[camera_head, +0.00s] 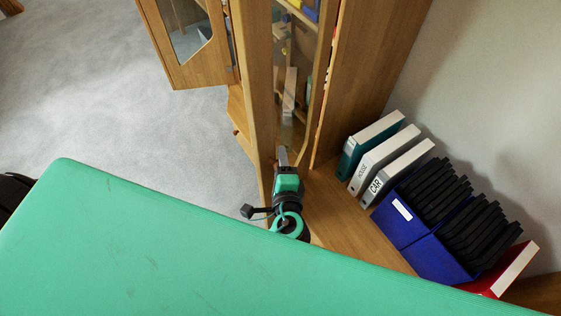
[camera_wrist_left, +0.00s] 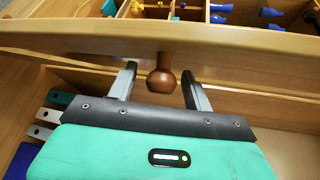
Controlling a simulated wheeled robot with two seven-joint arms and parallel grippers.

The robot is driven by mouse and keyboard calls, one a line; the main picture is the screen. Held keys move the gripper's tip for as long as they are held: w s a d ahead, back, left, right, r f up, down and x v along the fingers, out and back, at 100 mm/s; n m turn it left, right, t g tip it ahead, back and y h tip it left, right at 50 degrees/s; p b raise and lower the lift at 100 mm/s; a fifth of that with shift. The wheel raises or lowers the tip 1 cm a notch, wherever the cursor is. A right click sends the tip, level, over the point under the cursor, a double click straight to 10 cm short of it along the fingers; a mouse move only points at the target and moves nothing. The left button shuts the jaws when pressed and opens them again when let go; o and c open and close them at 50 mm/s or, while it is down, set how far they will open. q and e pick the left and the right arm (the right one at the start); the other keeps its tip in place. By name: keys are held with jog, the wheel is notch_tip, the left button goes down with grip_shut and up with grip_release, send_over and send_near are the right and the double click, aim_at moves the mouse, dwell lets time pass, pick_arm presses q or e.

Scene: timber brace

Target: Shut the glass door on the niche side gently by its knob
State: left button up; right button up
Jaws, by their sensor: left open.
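The niche-side glass door (camera_head: 260,82) has a wooden frame and clear glass, and stands open in the head view. In the left wrist view its wooden frame (camera_wrist_left: 90,38) crosses the picture. Its round brown knob (camera_wrist_left: 161,76) sticks out toward me. My left gripper (camera_head: 283,156) is at the lower part of the door in the head view. In the wrist view the left gripper (camera_wrist_left: 160,88) is open, with one finger on each side of the knob and a visible gap on both sides. The knob is hidden in the head view. My right gripper is not in view.
A second glass door (camera_head: 196,72) stands open at the upper left. Binders (camera_head: 372,142) and blue boxes (camera_head: 425,255) with black items stand in the niche to the right, close to my left arm. Blue bottles (camera_wrist_left: 268,13) lie on shelves behind the door. Grey floor at left is clear.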

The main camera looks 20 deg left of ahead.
pick_arm(q)
grip_shut()
jog(key=shift+a, duration=0.15)
